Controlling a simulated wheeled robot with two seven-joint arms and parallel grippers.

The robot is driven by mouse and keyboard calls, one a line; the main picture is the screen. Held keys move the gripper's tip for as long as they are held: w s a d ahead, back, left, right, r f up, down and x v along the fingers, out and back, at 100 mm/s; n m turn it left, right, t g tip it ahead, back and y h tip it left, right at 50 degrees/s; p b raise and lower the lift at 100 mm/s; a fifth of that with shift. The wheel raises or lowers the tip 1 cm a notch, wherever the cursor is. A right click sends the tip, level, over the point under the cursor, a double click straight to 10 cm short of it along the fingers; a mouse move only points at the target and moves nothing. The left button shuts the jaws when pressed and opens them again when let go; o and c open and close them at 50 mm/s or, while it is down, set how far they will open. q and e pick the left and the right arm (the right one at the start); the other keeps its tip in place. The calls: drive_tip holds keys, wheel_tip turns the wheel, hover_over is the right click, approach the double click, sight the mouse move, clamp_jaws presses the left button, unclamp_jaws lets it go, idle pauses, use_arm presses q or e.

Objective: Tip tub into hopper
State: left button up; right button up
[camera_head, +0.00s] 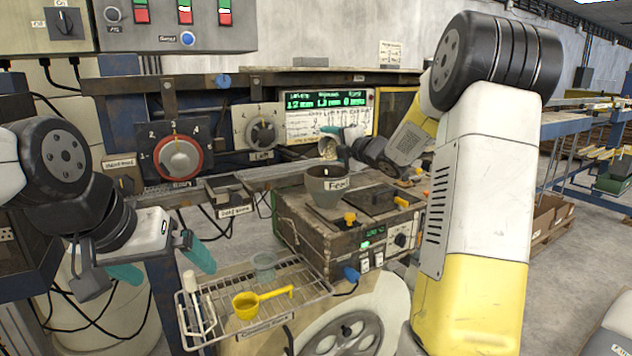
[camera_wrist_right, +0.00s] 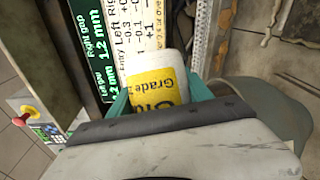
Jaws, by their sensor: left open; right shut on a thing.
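In the right wrist view the tub (camera_wrist_right: 158,85) shows a white wall and a yellow label reading "Grade". My right gripper (camera_head: 347,141) is shut on it, teal fingers at its sides. The grey-green hopper (camera_head: 327,187), marked "Feed", stands upright on the machine; its inside looks dark. The hopper (camera_wrist_right: 268,100) also seems to show right of the tub in the wrist view. My left gripper (camera_head: 163,262) is open and empty at lower left.
The wooden feeder machine (camera_head: 330,232) has knobs and switches. A lit display panel (camera_head: 328,102) stands behind the tub.

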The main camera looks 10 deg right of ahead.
drive_tip(key=shift+s+a+r+n+t+p, duration=0.2)
drive_tip(key=shift+r+n+t+p, duration=0.1)
drive_tip(key=shift+n+p, duration=0.45)
idle(1.0)
drive_tip(key=shift+s+a+r+n+p, duration=0.2)
drive_tip(key=shift+r+n+p, duration=0.4)
drive_tip(key=shift+r, duration=0.1)
idle(0.5)
drive_tip(key=shift+w+d+f+m, duration=0.15)
drive_tip(key=shift+d+f+m, duration=0.1)
drive_tip(key=shift+f+m, duration=0.4)
drive_tip(key=shift+w+d+f+m+g, duration=0.2)
drive_tip(key=shift+f+m+g, duration=0.1)
drive_tip(key=shift+m, duration=0.25)
drive_tip(key=shift+w+d+f+m+g, duration=0.15)
drive_tip(key=shift+f+m+g, duration=0.15)
drive_tip(key=shift+m, duration=0.25)
drive_tip(key=shift+a, duration=0.1)
